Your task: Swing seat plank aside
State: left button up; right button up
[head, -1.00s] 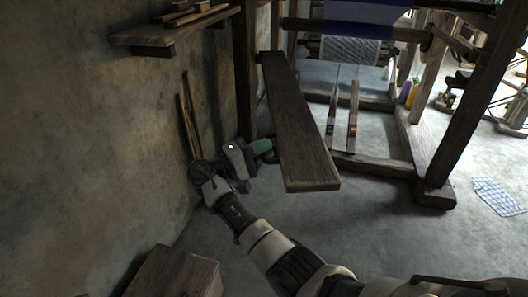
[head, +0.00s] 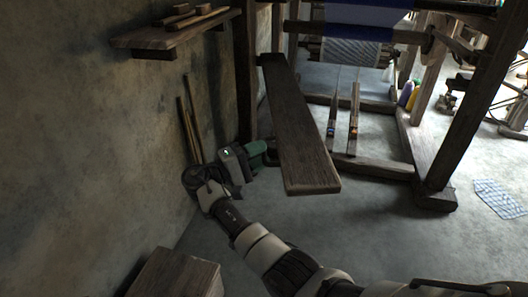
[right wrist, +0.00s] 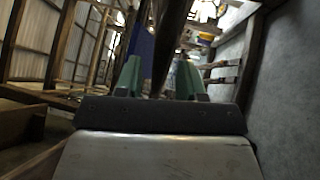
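The seat plank (head: 302,140) is a long dark wooden board that runs from the loom's left post toward me in the head view, above the floor. My right gripper (head: 264,153), with green fingers, is at the plank's left long edge, around its middle. In the right wrist view the two green fingers (right wrist: 160,78) stand apart. A dark wooden bar, which looks like the plank's edge (right wrist: 174,40), shows between them, with gaps on both sides. I cannot tell whether a finger touches it. My left gripper is not in view.
The wooden loom frame (head: 437,182) stands behind and right of the plank. A rough wall with a shelf (head: 160,40) and leaning sticks (head: 190,125) is close on the left. A wooden box (head: 175,272) is at the lower left. The floor right of the plank's near end is clear.

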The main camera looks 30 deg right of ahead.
jog(key=a+f, duration=0.1)
jog(key=a, duration=0.8)
jog(key=shift+a+f, duration=0.15)
jog(key=shift+f, duration=0.1)
jog(key=shift+s, duration=0.1)
